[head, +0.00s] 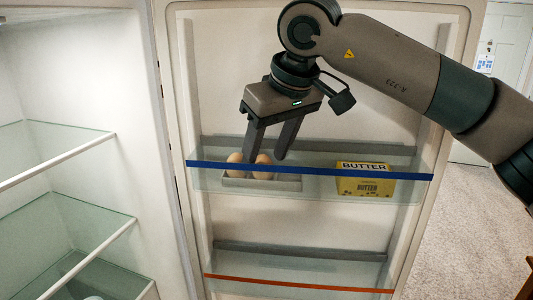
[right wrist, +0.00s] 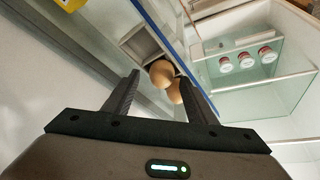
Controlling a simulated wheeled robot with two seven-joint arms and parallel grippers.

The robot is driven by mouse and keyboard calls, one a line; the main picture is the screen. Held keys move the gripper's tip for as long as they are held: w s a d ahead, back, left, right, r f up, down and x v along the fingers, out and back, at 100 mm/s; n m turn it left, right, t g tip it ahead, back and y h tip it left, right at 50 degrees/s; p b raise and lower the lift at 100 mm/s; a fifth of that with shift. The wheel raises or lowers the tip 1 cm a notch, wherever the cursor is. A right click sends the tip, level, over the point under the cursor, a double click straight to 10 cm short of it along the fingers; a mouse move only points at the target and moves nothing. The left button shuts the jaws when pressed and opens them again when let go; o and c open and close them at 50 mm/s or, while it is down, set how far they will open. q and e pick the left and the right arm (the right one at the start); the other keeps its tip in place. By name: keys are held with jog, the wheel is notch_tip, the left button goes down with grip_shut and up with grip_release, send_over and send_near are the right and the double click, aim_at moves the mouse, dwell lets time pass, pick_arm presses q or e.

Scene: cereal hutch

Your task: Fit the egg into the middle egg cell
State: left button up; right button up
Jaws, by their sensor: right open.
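Two brown eggs are at the grey egg tray (head: 290,183) on the fridge door's upper shelf. The left egg (head: 235,159) sits at the tray's left end. The other egg (head: 264,161) appears to sit in the middle cell; its lower part is hidden by the blue rail. My right gripper (head: 266,158) points down with its fingers apart, one on each side of this second egg; I cannot tell if they touch it. The right wrist view shows both eggs (right wrist: 161,72) close together and an empty part of the tray (right wrist: 141,45). My left gripper is not seen.
A yellow butter box (head: 364,180) stands on the same shelf at the right. The blue rail (head: 310,170) runs along the shelf front. A lower door shelf has an orange rail (head: 300,286). Glass fridge shelves (head: 60,155) are at the left.

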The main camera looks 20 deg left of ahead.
jog(key=b+v, duration=0.4)
jog(key=v, duration=1.3)
jog(key=shift+r, duration=0.1)
jog(key=shift+d, duration=0.15)
